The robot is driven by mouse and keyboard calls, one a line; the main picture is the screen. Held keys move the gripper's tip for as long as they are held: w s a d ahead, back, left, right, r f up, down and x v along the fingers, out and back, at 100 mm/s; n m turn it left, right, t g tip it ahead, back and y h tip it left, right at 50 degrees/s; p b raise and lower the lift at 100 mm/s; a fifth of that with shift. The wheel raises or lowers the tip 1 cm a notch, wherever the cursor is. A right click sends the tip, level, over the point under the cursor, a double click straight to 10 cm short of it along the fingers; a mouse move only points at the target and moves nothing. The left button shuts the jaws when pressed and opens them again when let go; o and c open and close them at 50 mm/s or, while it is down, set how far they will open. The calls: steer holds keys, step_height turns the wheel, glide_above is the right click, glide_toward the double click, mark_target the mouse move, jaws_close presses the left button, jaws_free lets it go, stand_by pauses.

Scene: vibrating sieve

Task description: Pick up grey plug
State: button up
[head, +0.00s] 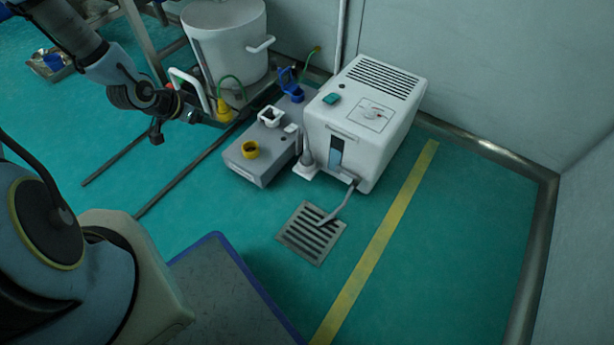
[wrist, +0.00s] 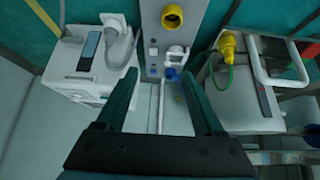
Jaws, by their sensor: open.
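The grey plug (head: 308,157) stands upright on a small white base beside the front left of a white machine (head: 372,113). In the wrist view the grey plug (wrist: 118,45) is at the upper left, next to the machine. My gripper (head: 156,132) is left of it in the head view, well apart and above the floor. In the wrist view my gripper (wrist: 158,78) is open and empty, its two dark green fingers spread wide. The plug is outside the fingers, beyond the left one.
A grey box (head: 262,175) carries yellow (head: 250,149), white (head: 271,116) and blue (head: 290,90) sockets. A yellow plug (head: 224,110) with a green cable stands by a white pot (head: 228,45). A floor drain (head: 312,233) lies in front of the machine. The floor at right is clear.

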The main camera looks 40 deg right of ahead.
steer(key=s+d+f+m+g+h+b, duration=0.1)
steer(key=s+d+f+h+b, duration=0.2)
steer(key=f, duration=0.4)
steer(key=s+d+f+m+h+b, duration=0.1)
steer(key=s+d+f+b, duration=0.2)
steer(key=d+f+b, duration=0.4)
steer(key=m+g+h+b, duration=0.1)
steer(key=h+b, duration=0.1)
glide_toward(304, 159)
steer(key=shift+h, duration=0.3)
steer(key=b+x, duration=0.2)
steer(key=x, duration=0.4)
steer(key=shift+w+d+b, duration=0.1)
steer(key=shift+b, duration=0.2)
steer(key=b+x, duration=0.1)
steer(key=x, duration=0.1)
steer(key=b+x, duration=0.2)
steer(key=shift+d+f, duration=0.2)
steer(key=shift+f, duration=0.2)
steer(key=shift+d, duration=0.3)
steer(key=shift+r, duration=0.1)
jaws_close()
